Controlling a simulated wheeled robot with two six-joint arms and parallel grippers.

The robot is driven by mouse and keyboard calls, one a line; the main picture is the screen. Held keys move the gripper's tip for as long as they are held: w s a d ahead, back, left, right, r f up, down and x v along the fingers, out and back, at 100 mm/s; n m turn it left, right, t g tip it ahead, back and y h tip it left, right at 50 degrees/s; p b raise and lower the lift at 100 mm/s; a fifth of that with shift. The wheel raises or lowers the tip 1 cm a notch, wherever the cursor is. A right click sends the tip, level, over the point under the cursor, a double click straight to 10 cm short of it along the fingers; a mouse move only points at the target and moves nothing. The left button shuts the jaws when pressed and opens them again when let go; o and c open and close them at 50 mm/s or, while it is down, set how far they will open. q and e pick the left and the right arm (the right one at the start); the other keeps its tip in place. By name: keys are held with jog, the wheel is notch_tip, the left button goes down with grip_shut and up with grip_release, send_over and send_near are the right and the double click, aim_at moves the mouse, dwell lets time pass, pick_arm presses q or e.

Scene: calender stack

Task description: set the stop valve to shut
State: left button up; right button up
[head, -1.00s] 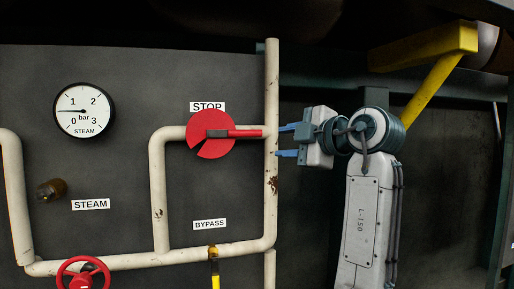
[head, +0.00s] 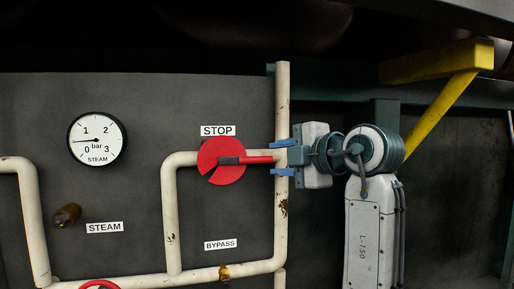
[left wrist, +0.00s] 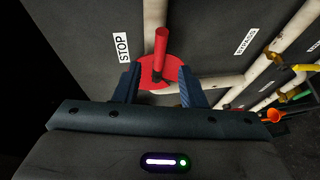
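The stop valve is a red disc (head: 217,172) under the STOP label, with a cut-out wedge. Its lever, with a red grip (head: 256,160), points right, nearly level, along the pipe. In the left wrist view the disc (left wrist: 150,72) lies beyond the fingers, and the lever (left wrist: 161,48) stands up in the picture. My left gripper (head: 277,158) is open, its blue fingers above and below the lever's right end. In the left wrist view its fingers (left wrist: 158,82) are spread and empty. I cannot tell whether they touch the lever. My right gripper is not in view.
A cream pipe (head: 282,220) runs upright behind my left fingers. A steam gauge (head: 97,139), a brass fitting (head: 67,215) and a red handwheel (head: 100,286) are at left. The bypass label (head: 221,244) is below the valve. A yellow beam (head: 440,115) stands at the right.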

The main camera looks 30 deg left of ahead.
aim_at(259, 160)
pick_arm(q)
jog(key=p+x, duration=0.2)
jog(key=x, duration=0.6)
grip_shut()
